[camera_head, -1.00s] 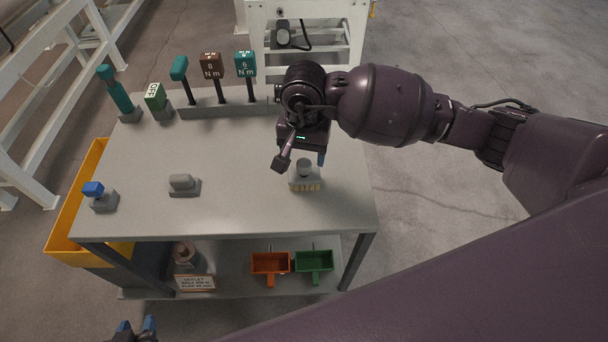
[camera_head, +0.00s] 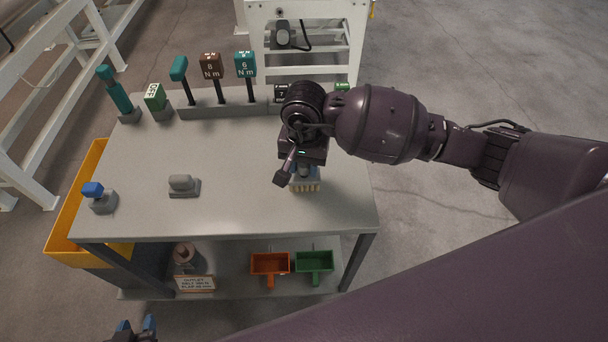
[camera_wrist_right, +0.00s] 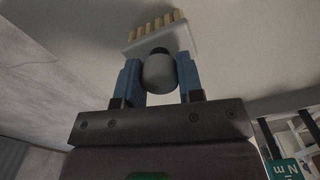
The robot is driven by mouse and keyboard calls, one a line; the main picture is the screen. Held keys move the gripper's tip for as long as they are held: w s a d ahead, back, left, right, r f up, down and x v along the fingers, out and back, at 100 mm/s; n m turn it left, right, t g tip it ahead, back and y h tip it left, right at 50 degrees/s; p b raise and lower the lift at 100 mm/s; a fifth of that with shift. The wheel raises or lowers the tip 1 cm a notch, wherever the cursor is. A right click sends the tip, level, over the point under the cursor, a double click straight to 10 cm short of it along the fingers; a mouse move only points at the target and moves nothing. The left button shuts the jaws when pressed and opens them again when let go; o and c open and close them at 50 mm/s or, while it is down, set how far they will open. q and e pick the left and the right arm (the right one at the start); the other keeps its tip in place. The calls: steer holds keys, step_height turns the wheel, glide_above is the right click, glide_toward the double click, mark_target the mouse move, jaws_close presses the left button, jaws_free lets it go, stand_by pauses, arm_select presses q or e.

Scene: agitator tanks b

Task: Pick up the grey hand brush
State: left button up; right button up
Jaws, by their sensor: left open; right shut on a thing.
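The grey hand brush (camera_head: 305,184), with pale bristles along its front edge, sits near the right front of the grey table. My right gripper (camera_head: 299,173) is over it from above and hides much of it. In the right wrist view, the blue fingers of my right gripper (camera_wrist_right: 159,80) are on both sides of the brush's rounded grey knob (camera_wrist_right: 159,73), shut on it. The bristles show above the knob there. My left gripper (camera_head: 136,325) is open and empty at the bottom left, below the table's front edge.
The table (camera_head: 240,215) also holds a grey-handled block (camera_head: 184,185), a blue-topped block (camera_head: 99,195) and a rear rack of torque tools (camera_head: 212,80). The table's middle is clear.

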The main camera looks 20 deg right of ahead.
step_height(320, 180, up, 20)
steer(key=p, duration=0.1)
stand_by(0.5)
